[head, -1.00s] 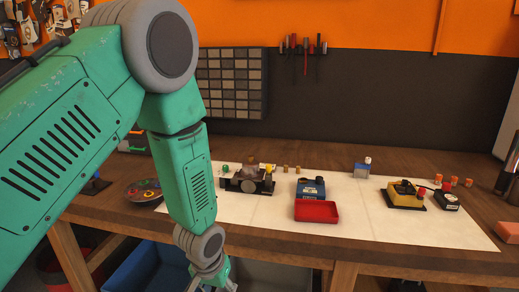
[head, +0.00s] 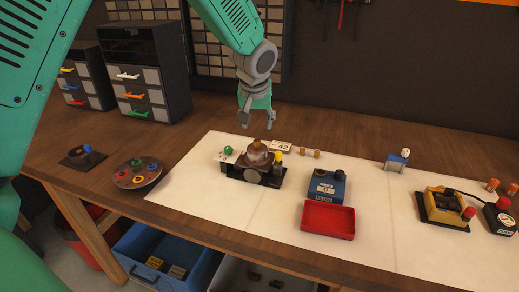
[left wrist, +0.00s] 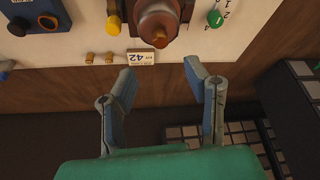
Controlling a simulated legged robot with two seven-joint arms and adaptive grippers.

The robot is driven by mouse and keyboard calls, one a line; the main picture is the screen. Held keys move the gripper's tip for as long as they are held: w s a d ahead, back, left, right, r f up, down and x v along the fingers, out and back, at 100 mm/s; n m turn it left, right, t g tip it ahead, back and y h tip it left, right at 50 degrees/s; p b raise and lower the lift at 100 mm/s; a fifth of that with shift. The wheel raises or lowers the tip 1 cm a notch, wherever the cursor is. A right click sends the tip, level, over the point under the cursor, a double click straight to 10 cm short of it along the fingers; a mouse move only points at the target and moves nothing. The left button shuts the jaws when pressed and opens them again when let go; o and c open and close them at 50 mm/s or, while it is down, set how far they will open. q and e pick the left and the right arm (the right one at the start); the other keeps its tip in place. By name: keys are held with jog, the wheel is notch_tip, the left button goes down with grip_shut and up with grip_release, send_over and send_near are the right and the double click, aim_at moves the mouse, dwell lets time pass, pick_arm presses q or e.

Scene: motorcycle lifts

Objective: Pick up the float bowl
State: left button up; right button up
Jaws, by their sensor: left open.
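The float bowl, which I take to be the brown domed part (head: 257,153), sits on a dark fixture (head: 242,172) on the white mat. It also shows in the left wrist view (left wrist: 157,22), cut by the top edge. My left gripper (head: 257,122) is open and empty, above the bench and just behind the float bowl in the head view. In the left wrist view its two fingers (left wrist: 162,72) stand apart, with the float bowl beyond their tips. My right gripper is not in view.
A card marked 42 (head: 282,146) and small brass pieces (head: 309,153) lie behind the fixture. A green knob (head: 228,150) and a yellow one (head: 278,157) flank the float bowl. A blue box (head: 326,186) and red tray (head: 327,220) stand right. Drawer cabinets (head: 147,70) stand back left.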

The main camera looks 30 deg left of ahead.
aim_at(257, 140)
pick_arm(q)
jog(key=x, duration=0.2)
jog(key=shift+w+a+f, duration=0.1)
jog(key=shift+w+f, duration=0.1)
jog(key=shift+f, duration=0.05)
jog(key=shift+a+f, duration=0.15)
jog(key=shift+f, duration=0.1)
jog(key=shift+a+f, duration=0.15)
jog(key=shift+f, duration=0.2)
jog(key=p+x, duration=0.1)
jog(key=x, duration=0.2)
jog(key=shift+s+f, duration=0.1)
jog(key=shift+f, duration=0.25)
jog(key=shift+w+f, duration=0.25)
jog(key=shift+f, duration=0.1)
jog(key=shift+s, duration=0.1)
jog(key=shift+d, duration=0.2)
grip_shut()
